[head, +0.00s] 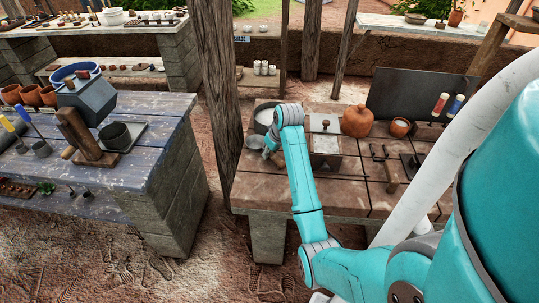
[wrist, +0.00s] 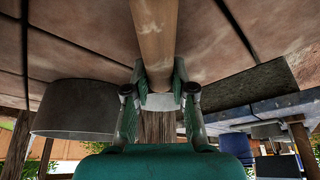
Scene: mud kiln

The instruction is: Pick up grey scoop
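In the head view the grey scoop (head: 254,142) lies at the left end of the brown table, with its brown wooden handle (head: 277,160) pointing right. My gripper (head: 268,153) is low over the table, at the scoop. In the wrist view the wooden handle (wrist: 156,40) runs between the two fingers of my gripper (wrist: 158,72). The fingertips are drawn in and appear to touch the handle on both sides. A grey band shows at the handle's end between the fingers. My arm and fingers partly hide the scoop.
A grey pot (head: 264,117) stands just behind the scoop. A lidded box (head: 325,150) stands to the right, with an orange jar (head: 356,121) beyond it. A wooden post (head: 218,80) rises close to the table's left side. A bluish workbench (head: 155,150) stands left across a gap.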

